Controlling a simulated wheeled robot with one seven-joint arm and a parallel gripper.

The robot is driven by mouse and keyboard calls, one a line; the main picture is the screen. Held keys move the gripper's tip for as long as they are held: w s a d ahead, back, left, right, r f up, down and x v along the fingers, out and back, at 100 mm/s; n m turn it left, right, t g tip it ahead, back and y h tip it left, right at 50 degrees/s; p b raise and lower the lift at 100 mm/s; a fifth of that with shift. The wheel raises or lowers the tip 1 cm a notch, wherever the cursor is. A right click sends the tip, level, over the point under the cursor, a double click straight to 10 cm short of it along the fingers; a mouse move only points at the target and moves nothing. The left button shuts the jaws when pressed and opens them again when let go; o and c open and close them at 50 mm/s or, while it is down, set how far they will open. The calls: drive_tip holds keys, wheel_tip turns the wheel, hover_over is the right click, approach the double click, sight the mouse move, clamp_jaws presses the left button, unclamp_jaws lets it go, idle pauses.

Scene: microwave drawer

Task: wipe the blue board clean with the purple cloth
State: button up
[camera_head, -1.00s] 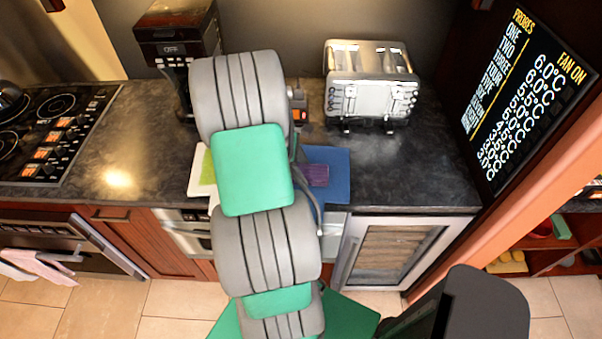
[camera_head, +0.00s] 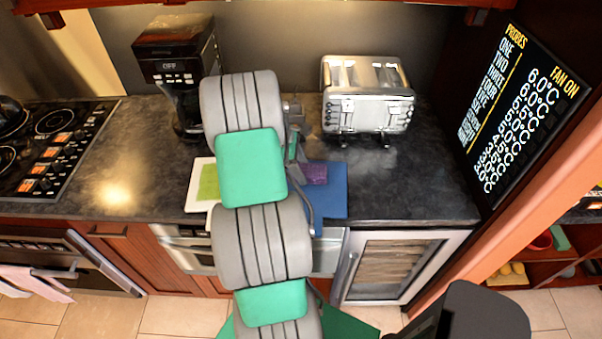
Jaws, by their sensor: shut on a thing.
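The blue board (camera_head: 333,200) lies flat on the dark counter, right of my arm; its left part is hidden behind the arm. The purple cloth (camera_head: 315,174) is at the back edge of the board, just right of my arm. My gripper (camera_head: 296,158) is mostly hidden by my own arm links; the visible part is beside the cloth's left end. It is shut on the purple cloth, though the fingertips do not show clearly. I cannot make out any marks on the board.
A white board (camera_head: 201,170) with a green piece (camera_head: 209,183) lies left of my arm. A coffee maker (camera_head: 176,75) and a toaster (camera_head: 366,95) stand behind. A stove (camera_head: 50,145) is at left. The counter right of the blue board is clear.

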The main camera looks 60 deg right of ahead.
drive_tip(key=shift+w+d, duration=0.3)
drive_tip(key=shift+d, duration=0.4)
drive_tip(key=shift+w+d, duration=0.25)
drive_tip(key=shift+d, duration=0.45)
drive_tip(key=shift+w+d, duration=0.3)
drive_tip(key=shift+d, duration=0.4)
wheel_tip(320, 180, up, 8)
